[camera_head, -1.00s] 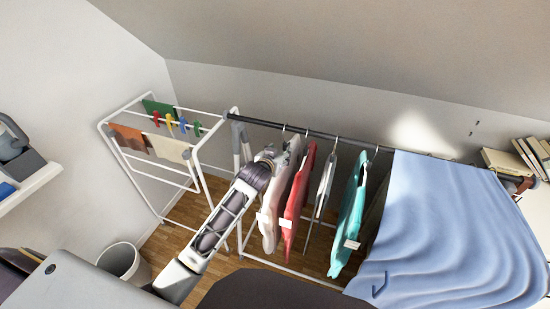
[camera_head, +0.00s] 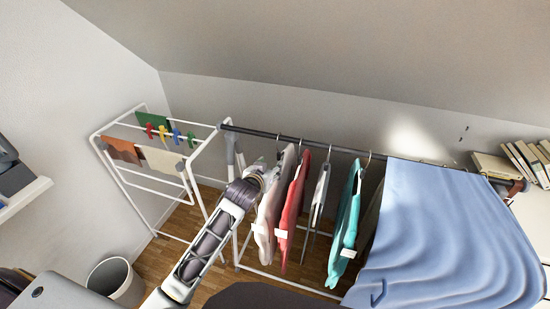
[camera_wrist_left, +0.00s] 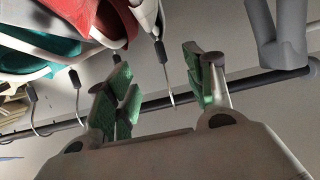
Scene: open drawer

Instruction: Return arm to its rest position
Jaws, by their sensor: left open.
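My left arm reaches up to the clothes rail, and my left gripper (camera_head: 262,172) is by the rail's left end, close beside the pale shirt (camera_head: 270,205). The shirt partly hides its fingertips in the head view. In the left wrist view the gripper (camera_wrist_left: 160,88) is open, its green-padded fingers wide apart. A hanger hook (camera_wrist_left: 161,55) appears between them in that picture; I cannot tell whether it lies between the jaws or beyond them. No held thing shows. My right gripper is not in view.
A dark rail (camera_head: 310,146) carries a red garment (camera_head: 293,200), a grey one, a teal one (camera_head: 343,225) and a large blue cloth (camera_head: 440,220). A white drying rack (camera_head: 120,178) stands left of my arm. A white bin (camera_head: 118,284) stands on the floor. Books (camera_head: 520,160) lie at right.

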